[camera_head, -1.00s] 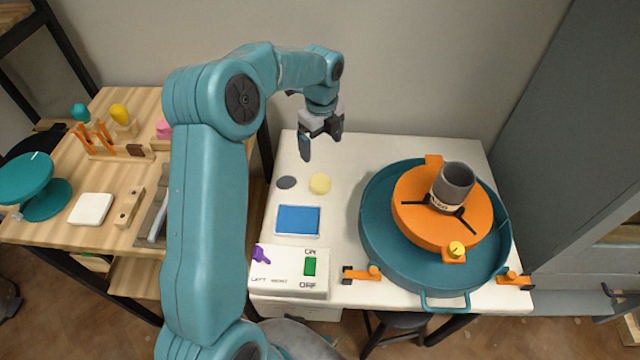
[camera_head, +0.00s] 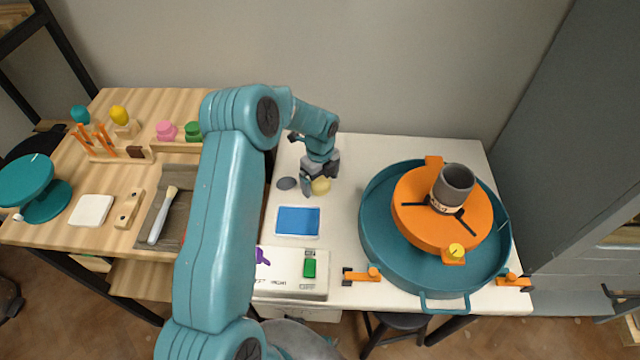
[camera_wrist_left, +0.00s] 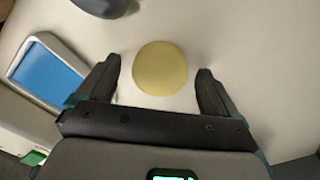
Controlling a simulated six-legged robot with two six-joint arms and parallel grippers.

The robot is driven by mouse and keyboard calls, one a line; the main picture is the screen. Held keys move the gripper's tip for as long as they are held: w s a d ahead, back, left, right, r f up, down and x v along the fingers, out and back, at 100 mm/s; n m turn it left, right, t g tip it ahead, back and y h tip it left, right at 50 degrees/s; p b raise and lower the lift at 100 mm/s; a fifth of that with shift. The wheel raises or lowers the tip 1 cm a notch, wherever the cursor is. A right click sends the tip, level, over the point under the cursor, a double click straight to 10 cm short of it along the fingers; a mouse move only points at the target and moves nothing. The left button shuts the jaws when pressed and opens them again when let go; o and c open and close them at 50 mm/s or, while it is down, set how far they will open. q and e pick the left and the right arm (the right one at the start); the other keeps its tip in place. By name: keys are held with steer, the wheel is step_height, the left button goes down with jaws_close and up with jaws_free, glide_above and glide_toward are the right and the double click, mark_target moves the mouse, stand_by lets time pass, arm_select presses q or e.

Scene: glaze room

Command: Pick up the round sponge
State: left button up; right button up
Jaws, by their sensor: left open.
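The round sponge (camera_head: 321,187) is pale yellow and lies on the white table, behind the blue pad. In the left wrist view the sponge (camera_wrist_left: 160,68) lies between and a little beyond the two open fingers, with a gap on each side. My left gripper (camera_head: 311,187) is at the sponge in the head view and hides part of it. The same gripper (camera_wrist_left: 156,85) is open and empty in the left wrist view. Whether its fingertips touch the table I cannot tell. My right gripper is not in view.
A dark grey oval piece (camera_head: 287,183) lies left of the sponge. A blue pad in a white tray (camera_head: 298,236) lies in front. A large teal basin (camera_head: 372,240) with an orange wheel (camera_head: 412,215) and grey cup (camera_head: 455,183) stands to the right. A switch box (camera_head: 290,285) sits at the front.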

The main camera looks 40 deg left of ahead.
arm_select(q)
steer(key=c, duration=1.1)
steer(key=shift+r, duration=0.1)
